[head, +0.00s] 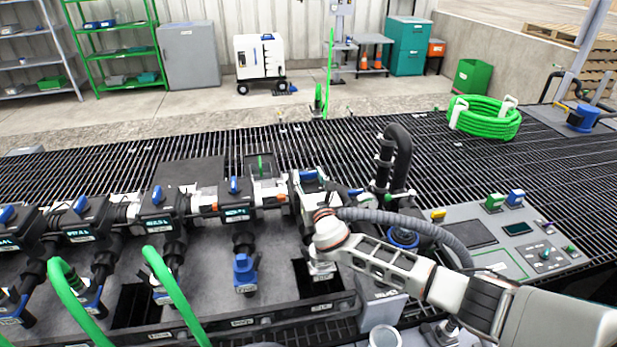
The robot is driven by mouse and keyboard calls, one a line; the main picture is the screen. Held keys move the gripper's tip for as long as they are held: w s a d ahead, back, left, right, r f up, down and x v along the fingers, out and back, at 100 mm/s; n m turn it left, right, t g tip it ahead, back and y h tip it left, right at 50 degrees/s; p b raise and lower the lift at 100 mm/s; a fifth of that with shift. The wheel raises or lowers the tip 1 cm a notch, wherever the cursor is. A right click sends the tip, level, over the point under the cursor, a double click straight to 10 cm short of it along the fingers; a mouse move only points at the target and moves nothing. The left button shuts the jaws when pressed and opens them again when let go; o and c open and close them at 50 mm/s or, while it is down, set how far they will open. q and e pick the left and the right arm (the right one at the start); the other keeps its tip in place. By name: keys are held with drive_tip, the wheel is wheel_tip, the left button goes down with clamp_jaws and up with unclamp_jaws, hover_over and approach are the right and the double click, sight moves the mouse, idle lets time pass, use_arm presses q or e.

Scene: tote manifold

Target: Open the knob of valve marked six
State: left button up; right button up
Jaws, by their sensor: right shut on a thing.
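A row of dark valve bodies with blue knobs runs along the manifold (200,245) on the left and in the middle. Their small labels are too blurred for me to read a six. The knobs of the valve second from the left (80,204), the valve right of it (157,195) and the valve further right (234,185) stand free. My right gripper (313,188) is at the rightmost valve and shut on its blue knob (308,175). The gripper and wrist hide most of that valve, and the fingertips are hard to make out. My left gripper is out of view.
Green hoses (172,290) rise in front of the left valves. A black bent pipe (399,160) stands right of my gripper. A grey control panel (500,262) lies at the right. A green hose coil (484,117) rests on the grating behind.

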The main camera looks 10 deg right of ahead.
drive_tip(key=o, duration=1.1)
drive_tip(key=shift+s, duration=0.1)
drive_tip(key=s, duration=1.1)
drive_tip(key=shift+s, duration=0.4)
drive_tip(key=shift+s, duration=0.1)
